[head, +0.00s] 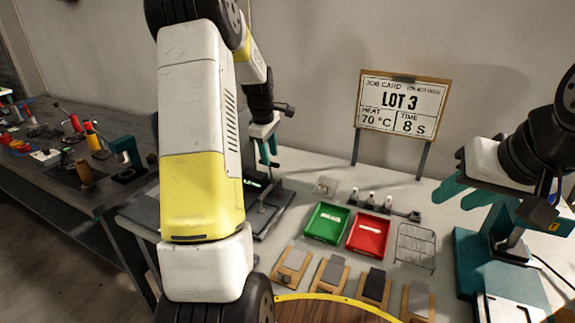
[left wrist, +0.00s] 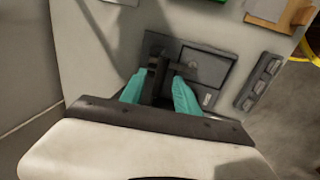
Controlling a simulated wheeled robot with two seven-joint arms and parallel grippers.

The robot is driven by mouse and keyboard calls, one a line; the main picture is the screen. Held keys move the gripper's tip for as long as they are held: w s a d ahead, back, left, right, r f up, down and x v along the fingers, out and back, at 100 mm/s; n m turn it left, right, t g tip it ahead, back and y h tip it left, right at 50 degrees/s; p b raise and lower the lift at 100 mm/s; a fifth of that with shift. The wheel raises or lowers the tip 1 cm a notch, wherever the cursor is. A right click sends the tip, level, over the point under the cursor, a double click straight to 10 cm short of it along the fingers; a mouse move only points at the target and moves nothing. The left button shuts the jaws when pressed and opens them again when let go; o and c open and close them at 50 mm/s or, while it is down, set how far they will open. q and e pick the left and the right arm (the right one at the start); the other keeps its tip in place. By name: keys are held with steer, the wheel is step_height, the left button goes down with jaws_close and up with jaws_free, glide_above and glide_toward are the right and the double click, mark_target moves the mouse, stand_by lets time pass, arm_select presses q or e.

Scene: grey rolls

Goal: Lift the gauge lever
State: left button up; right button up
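The gauge (head: 270,208) is a dark grey device on the white table, left of the trays, partly hidden behind my left arm. In the left wrist view the gauge base (left wrist: 205,72) is a dark plate with an upright dark post (left wrist: 160,68), perhaps its lever; which part is the lever is unclear. My left gripper (head: 268,158) points down above the gauge. In the left wrist view its teal fingers (left wrist: 158,86) stand apart, either side of the post, with gaps visible. My right gripper (head: 470,192) has its teal fingers apart and looks empty, at the right.
A green tray (head: 326,222), a red tray (head: 368,236) and a wire rack (head: 415,246) stand right of the gauge. Several wooden blocks with grey pads lie in front. A teal machine (head: 490,265) stands below my right gripper. A job card (head: 403,104) stands behind.

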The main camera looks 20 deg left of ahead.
mark_target(271, 166)
arm_select(q)
steer(key=f, duration=0.2)
steer(key=w+f, duration=0.1)
steer(key=f, duration=0.4)
steer(key=shift+w+f, duration=0.2)
steer(key=shift+f, duration=0.1)
jaws_close()
steer(key=shift+d, duration=0.1)
stand_by(1.0)
